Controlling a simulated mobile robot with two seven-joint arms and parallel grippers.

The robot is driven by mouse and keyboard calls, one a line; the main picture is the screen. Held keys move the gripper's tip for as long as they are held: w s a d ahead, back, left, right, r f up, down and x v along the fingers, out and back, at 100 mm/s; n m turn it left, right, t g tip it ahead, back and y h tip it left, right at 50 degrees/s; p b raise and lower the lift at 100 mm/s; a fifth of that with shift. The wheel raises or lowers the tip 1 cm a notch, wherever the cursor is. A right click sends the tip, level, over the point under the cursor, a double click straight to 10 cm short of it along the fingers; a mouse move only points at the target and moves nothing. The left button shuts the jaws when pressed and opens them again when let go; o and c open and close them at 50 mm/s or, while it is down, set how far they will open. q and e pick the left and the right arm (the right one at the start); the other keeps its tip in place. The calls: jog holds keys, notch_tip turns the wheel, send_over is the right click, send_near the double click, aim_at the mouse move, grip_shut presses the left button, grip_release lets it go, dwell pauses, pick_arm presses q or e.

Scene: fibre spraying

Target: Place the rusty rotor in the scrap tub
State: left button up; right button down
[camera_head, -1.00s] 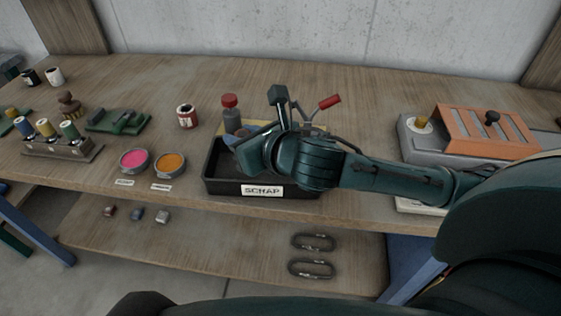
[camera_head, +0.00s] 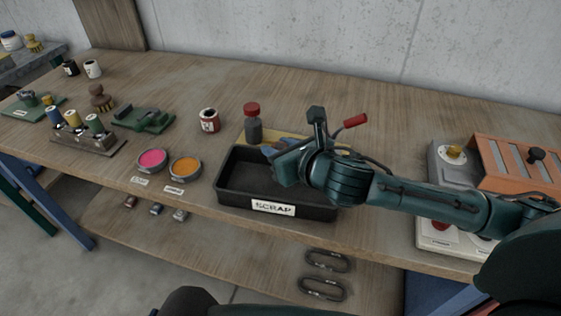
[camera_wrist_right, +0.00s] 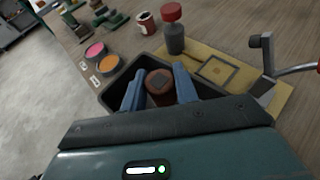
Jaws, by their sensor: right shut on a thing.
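My right gripper (camera_wrist_right: 160,88) is shut on the rusty rotor (camera_wrist_right: 160,86), a brown-red round piece with a darker square centre, held between its two blue fingers. In the head view the right gripper (camera_head: 280,160) is over the scrap tub (camera_head: 232,197), a black open box with a white "SCRAP" label. The rotor is hidden there behind the hand. In the right wrist view the tub (camera_wrist_right: 116,100) lies beneath and around the rotor; I cannot tell whether the rotor touches it. The left gripper is not in view.
A red-capped dark bottle (camera_head: 253,125) stands on a yellow mat behind the tub. A crank with a red handle (camera_head: 355,121) rises at its right. Pink (camera_head: 152,160) and orange (camera_head: 185,169) pots stand at its left. An orange-slatted grey device (camera_head: 505,160) is further right.

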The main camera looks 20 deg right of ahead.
notch_tip(320, 180, down, 3)
jog(key=shift+r, duration=0.15)
jog(key=shift+f, duration=0.45)
jog(key=c, duration=1.1)
grip_release()
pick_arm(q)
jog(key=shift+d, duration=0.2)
